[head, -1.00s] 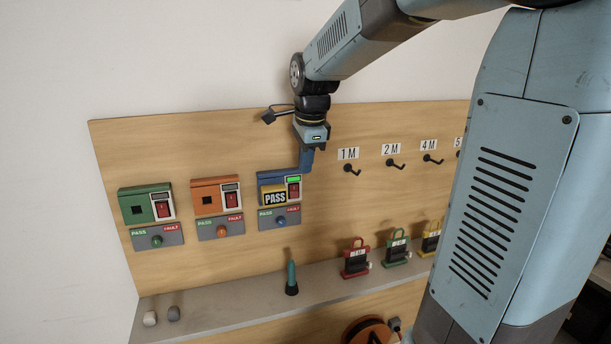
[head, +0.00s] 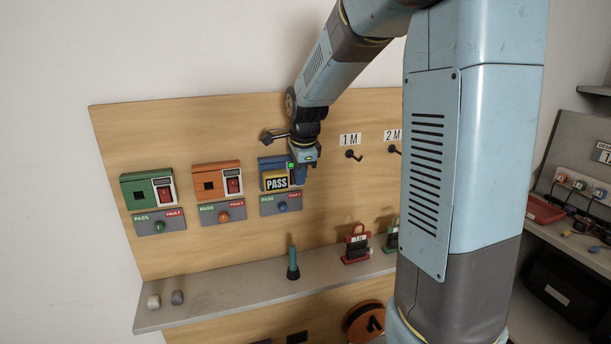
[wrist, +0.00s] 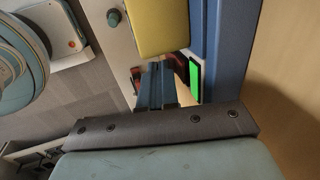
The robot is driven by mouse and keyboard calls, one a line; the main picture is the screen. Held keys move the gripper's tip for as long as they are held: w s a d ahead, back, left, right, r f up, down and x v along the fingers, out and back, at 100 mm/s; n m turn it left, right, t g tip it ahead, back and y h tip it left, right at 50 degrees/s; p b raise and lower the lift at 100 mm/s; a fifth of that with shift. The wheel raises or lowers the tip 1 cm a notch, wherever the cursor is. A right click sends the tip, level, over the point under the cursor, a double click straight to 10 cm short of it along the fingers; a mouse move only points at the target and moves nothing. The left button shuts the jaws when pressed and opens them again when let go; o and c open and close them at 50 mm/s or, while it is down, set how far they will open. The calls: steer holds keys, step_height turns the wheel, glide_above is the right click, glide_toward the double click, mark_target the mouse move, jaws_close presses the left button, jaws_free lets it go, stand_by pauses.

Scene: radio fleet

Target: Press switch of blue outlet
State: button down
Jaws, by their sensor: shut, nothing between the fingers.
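I cannot tell whether the fingertips touch the switch.
Green (head: 140,190) and orange (head: 209,181) outlets are to the left. Grey panels with knobs sit below each outlet. Hooks are on the right of the board.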

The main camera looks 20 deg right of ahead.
steer(key=shift+w, duration=0.15)
steer(key=shift+w+f, duration=0.1)
stand_by(0.4)
steer(key=shift+r, duration=0.8)
